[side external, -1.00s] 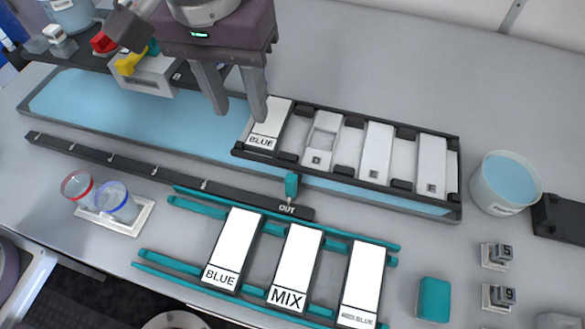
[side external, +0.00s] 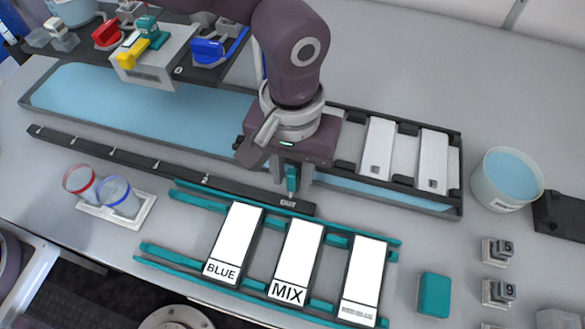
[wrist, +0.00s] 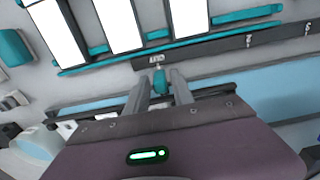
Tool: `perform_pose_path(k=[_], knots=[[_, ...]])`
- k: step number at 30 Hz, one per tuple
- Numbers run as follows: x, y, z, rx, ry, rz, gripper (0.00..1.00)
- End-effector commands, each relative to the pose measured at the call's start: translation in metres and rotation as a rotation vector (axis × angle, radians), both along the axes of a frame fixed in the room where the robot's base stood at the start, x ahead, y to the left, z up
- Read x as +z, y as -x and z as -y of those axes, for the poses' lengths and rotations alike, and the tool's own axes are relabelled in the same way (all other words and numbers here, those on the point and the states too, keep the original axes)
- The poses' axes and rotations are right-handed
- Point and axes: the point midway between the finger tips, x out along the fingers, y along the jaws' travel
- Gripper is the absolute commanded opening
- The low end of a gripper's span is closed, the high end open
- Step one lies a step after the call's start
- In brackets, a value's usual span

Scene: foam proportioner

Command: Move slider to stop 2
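The teal slider (side external: 292,179) stands upright at the right end of the long dark rail (side external: 130,160), by the OUT label (side external: 288,203). It also shows in the wrist view (wrist: 159,82). My gripper (side external: 292,183) is low over the rail's right end. In the wrist view its fingers (wrist: 161,79) are apart, one on each side of the slider, with a visible gap.
A teal rack (side external: 265,281) with BLUE, MIX and another labelled card lies in front of the rail. A cup holder (side external: 125,219) with two cups stands left. A blue basin (side external: 150,115) and card tray (side external: 455,185) lie behind. A bucket (side external: 505,180) stands right.

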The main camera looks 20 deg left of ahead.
Motion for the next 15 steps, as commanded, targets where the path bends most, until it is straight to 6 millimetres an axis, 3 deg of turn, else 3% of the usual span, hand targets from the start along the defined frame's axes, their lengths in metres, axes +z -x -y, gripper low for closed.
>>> perform_pose_path(k=[1,4,15], knots=[[0.0002,-0.0001,0.0,0.0,0.0,0.0,0.17],[0.0003,-0.0001,0.0,0.0,0.0,0.0,0.0],[0.0007,-0.0002,0.0,0.0,0.001,0.0,0.0]])
